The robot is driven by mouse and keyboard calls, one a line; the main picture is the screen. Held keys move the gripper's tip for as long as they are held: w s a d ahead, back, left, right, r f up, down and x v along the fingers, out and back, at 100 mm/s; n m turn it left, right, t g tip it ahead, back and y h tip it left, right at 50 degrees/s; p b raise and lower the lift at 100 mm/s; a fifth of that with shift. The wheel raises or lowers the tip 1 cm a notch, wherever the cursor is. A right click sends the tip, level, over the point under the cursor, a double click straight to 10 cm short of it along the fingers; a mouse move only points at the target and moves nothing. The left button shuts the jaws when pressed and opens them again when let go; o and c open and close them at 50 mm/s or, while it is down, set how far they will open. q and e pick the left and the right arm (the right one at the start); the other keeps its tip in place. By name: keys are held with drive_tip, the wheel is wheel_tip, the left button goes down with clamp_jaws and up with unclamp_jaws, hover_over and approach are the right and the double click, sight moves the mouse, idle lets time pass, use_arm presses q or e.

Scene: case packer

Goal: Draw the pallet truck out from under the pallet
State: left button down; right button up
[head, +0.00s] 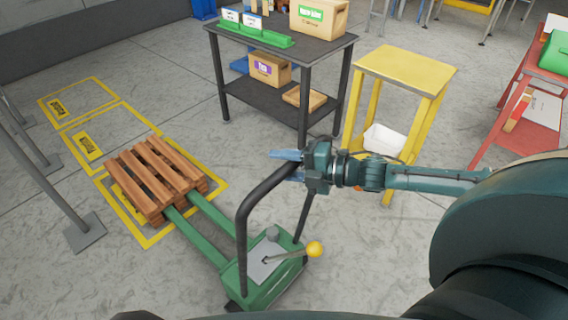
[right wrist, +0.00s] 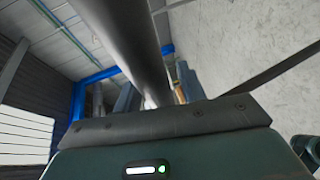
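The green pallet truck (head: 274,282) stands at the lower middle of the head view, with a dark looped handle (head: 243,222) and a yellow-knobbed lever (head: 314,249). Its two forks (head: 200,238) run into the wooden pallet (head: 156,176), which hides their far ends. My right gripper (head: 287,167) is at the top of the handle, its fingers on either side of the bar. In the right wrist view the bar (right wrist: 120,40) passes between the fingers, with a narrow gap showing beside the right-hand finger. My left gripper is out of view.
The pallet lies within a yellow floor marking (head: 150,242). A dark table (head: 282,44) with boxes stands behind the truck. A yellow stand (head: 408,68) and a red bench (head: 515,125) are to the right. Grey posts (head: 85,232) stand left of the pallet.

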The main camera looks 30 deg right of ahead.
drive_tip(key=shift+o, duration=0.4)
drive_tip(key=shift+s+d, duration=0.1)
drive_tip(key=shift+s+d, duration=0.15)
drive_tip(key=v, duration=0.7)
drive_tip(key=shift+r, duration=0.15)
use_arm(q)
drive_tip(key=p, duration=0.1)
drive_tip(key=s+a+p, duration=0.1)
drive_tip(key=p, duration=0.1)
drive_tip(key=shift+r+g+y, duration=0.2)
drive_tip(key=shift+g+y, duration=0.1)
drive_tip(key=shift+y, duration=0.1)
use_arm(e)
drive_tip(key=v, duration=0.5)
drive_tip(key=shift+s+d+r, duration=0.1)
drive_tip(key=shift+s+r, duration=0.05)
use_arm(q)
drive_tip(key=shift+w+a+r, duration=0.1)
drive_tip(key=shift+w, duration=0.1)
use_arm(e)
drive_tip(key=shift+c, duration=0.2)
